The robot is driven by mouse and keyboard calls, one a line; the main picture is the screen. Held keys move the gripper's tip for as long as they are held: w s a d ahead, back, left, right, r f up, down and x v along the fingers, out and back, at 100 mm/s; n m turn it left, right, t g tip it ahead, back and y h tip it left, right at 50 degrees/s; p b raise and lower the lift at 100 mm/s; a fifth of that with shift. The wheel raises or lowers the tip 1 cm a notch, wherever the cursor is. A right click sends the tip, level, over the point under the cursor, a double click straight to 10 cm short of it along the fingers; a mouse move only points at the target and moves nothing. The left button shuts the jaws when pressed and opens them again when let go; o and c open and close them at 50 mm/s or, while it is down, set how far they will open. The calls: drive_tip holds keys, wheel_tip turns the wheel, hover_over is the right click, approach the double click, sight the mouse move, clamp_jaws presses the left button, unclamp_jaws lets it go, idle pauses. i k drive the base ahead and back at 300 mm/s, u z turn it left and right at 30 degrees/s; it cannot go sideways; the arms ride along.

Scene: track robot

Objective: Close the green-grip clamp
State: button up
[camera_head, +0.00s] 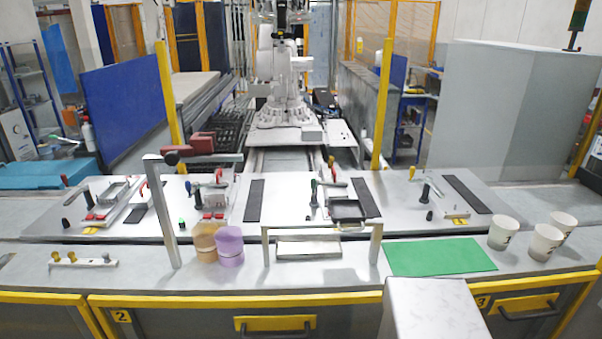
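My gripper is not in view.
A tall metal post (163,215) and a low metal frame (374,246) stand in front of the plates. Orange and purple cups (230,246) sit between them. A green mat (440,257) and several white cups (503,232) are at the right. A white robot arm (276,85) stands behind.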

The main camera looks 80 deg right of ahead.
sight(314, 182)
drive_tip(key=u, duration=0.25)
drive_tip(key=k, duration=0.85)
drive_tip(key=u, duration=0.45)
drive_tip(key=k, duration=1.2)
drive_tip(key=z, duration=0.45)
